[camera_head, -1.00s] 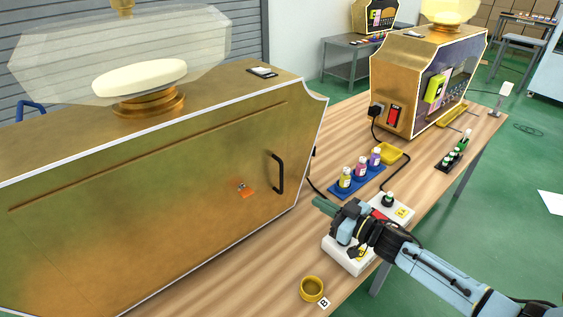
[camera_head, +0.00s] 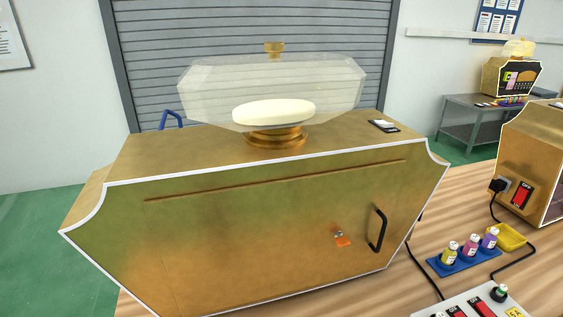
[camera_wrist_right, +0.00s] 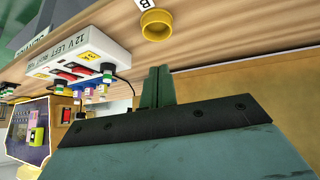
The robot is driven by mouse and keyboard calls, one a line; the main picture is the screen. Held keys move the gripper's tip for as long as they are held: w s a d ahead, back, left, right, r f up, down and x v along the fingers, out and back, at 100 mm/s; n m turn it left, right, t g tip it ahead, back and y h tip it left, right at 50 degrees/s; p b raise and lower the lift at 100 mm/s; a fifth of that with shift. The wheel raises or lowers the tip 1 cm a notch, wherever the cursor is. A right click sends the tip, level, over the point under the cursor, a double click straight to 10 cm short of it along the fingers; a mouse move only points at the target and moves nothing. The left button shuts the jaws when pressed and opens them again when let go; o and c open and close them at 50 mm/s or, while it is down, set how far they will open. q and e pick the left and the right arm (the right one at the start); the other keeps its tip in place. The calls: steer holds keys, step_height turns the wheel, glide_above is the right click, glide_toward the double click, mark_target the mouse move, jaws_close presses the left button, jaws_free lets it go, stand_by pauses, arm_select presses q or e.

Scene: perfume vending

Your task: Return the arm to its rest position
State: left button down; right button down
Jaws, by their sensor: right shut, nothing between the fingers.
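My right gripper (camera_wrist_right: 157,87) shows in the right wrist view with its two green fingers shut together and nothing between them. It hangs clear of the table, apart from the gold cup (camera_wrist_right: 156,24) and the white switch box (camera_wrist_right: 98,55) beyond it. Neither of my arms shows in the head view.
The white switch box also shows at the lower right of the head view (camera_head: 462,306). Behind it are a blue tray (camera_head: 465,262) with three small bottles, a yellow dish (camera_head: 511,237) and a second gold machine (camera_head: 535,150). Black cables cross the wooden table (camera_head: 455,215).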

steer(key=s+a+r+n+g, duration=0.1)
steer(key=s+g, duration=0.1)
steer(key=s, duration=0.3)
steer(key=s+a+r+g, duration=0.1)
steer(key=s+a+g, duration=0.1)
steer(key=s, duration=0.2)
step_height(320, 180, down, 26)
steer(key=s+g, duration=0.1)
steer(key=s, duration=0.2)
steer(key=s+d+f+g, duration=0.1)
steer(key=s+d+f, duration=0.2)
steer(key=s+f, duration=1.1)
steer(key=shift+s+d+f+g+y, duration=0.15)
steer(key=shift+s+g+y, duration=0.15)
steer(key=shift+s, duration=0.55)
steer(key=c, duration=2.2)
jaws_free()
